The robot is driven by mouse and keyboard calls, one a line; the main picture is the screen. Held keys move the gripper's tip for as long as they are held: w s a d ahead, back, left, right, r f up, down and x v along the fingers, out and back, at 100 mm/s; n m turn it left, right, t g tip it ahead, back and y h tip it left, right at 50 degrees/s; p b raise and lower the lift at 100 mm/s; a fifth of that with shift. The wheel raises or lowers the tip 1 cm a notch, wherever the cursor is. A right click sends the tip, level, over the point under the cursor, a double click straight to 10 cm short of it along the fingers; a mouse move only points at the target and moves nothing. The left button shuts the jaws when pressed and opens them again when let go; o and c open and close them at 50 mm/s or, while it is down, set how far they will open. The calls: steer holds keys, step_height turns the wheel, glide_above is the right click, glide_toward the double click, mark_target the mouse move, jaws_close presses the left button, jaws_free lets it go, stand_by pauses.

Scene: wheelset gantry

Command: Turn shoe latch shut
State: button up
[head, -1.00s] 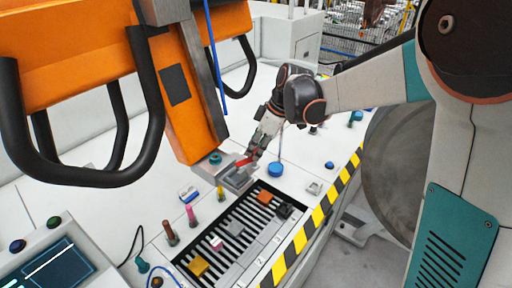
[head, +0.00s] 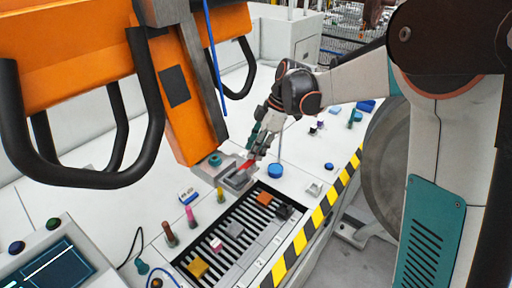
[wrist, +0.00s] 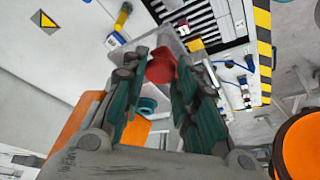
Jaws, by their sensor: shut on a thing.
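The red shoe latch (head: 246,165) sits on the grey shoe block (head: 238,181) at the foot of the orange column (head: 190,125). My gripper (head: 254,152) reaches down to it from the upper right. In the wrist view the red latch (wrist: 161,69) is between the two teal-sided fingers of my gripper (wrist: 163,62), which are shut on it. The fingers cover part of the latch. A teal round knob (head: 215,159) is on the block beside the latch, and it also shows in the wrist view (wrist: 147,105).
A black slotted tray (head: 228,238) with small coloured blocks lies in front of the shoe. Upright coloured pegs (head: 191,216) stand left of it, and a blue disc (head: 274,170) lies to the right. Black hoop handles (head: 150,110) hang at left. A yellow-black striped edge (head: 318,217) borders the bench.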

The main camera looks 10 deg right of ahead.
steer(key=o, duration=1.1)
steer(key=shift+c, duration=0.2)
steer(key=v, duration=1.2)
steer(key=shift+d, duration=0.1)
